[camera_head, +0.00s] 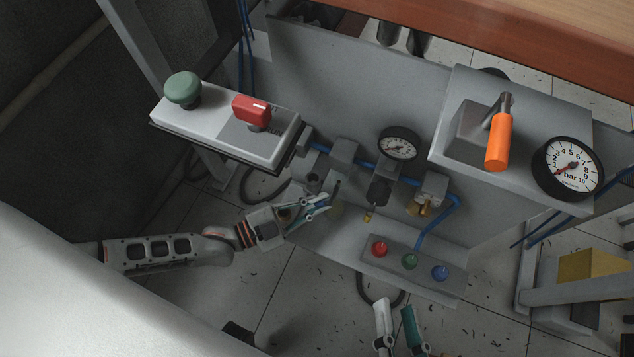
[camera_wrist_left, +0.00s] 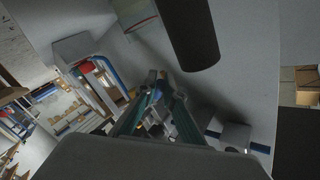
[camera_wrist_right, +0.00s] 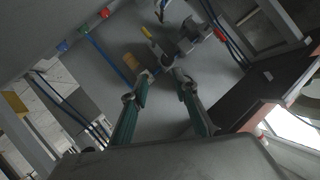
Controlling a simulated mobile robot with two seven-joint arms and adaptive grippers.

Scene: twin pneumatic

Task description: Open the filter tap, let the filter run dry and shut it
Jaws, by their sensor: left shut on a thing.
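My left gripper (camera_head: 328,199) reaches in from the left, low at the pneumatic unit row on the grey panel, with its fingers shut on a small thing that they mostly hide. A dim yellowish bowl (camera_head: 337,209) shows just behind the fingertips; I cannot tell its details. I cannot make out the filter tap itself. My right gripper (camera_head: 395,308) is open and empty below the button box; its spread fingers show in the right wrist view (camera_wrist_right: 160,88).
A box with a green mushroom button (camera_head: 183,89) and red switch (camera_head: 252,110) stands above my left gripper. A small gauge (camera_head: 398,143), brass-coloured bowl (camera_head: 421,206), button box (camera_head: 399,257), orange lever (camera_head: 498,142) and large gauge (camera_head: 568,168) are to the right.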

